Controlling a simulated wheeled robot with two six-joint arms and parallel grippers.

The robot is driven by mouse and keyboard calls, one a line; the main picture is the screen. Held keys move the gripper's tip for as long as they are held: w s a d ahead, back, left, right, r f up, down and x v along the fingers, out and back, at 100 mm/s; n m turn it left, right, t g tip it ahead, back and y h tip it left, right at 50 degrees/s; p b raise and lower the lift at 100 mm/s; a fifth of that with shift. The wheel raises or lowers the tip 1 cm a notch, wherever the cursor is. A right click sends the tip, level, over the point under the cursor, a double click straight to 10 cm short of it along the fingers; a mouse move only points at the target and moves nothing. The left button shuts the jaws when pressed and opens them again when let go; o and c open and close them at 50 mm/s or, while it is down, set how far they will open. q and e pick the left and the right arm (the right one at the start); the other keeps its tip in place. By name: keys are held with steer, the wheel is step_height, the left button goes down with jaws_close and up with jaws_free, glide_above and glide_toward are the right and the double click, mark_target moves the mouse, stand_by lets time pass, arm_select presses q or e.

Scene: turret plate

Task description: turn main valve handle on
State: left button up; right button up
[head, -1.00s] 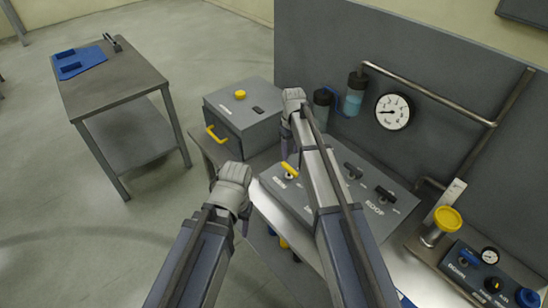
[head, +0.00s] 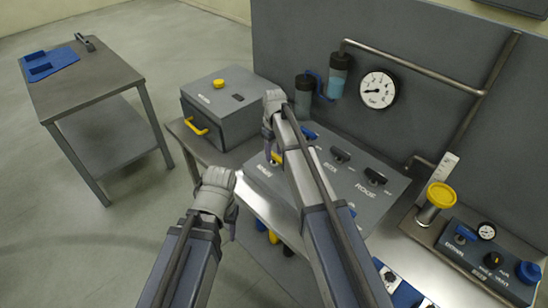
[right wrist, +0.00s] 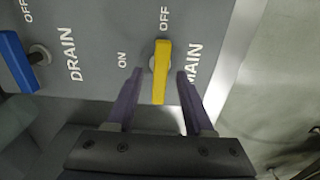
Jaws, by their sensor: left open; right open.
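The main valve handle is a yellow lever (right wrist: 160,72) on the grey sloped panel (right wrist: 98,88), beside the word MAIN. In the right wrist view it runs nearly along the fingers, with OFF printed above it and ON to its left. My right gripper (right wrist: 157,78) is open, its fingers on either side of the lever's free end, with gaps visible on both sides. In the head view the yellow lever (head: 277,157) is partly hidden by my right gripper (head: 270,140). My left gripper (head: 231,232) is off the panel's front left side; its fingers are mostly hidden.
A blue DRAIN lever (right wrist: 14,62) is left of the main lever in the right wrist view. Black knobs (head: 375,177) sit along the panel. A grey box (head: 235,108) stands behind it, and a pressure gauge (head: 378,89) hangs on the wall. A side table (head: 100,80) is far left.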

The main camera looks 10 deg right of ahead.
steer(key=shift+f, duration=0.1)
jaws_close()
stand_by(0.4)
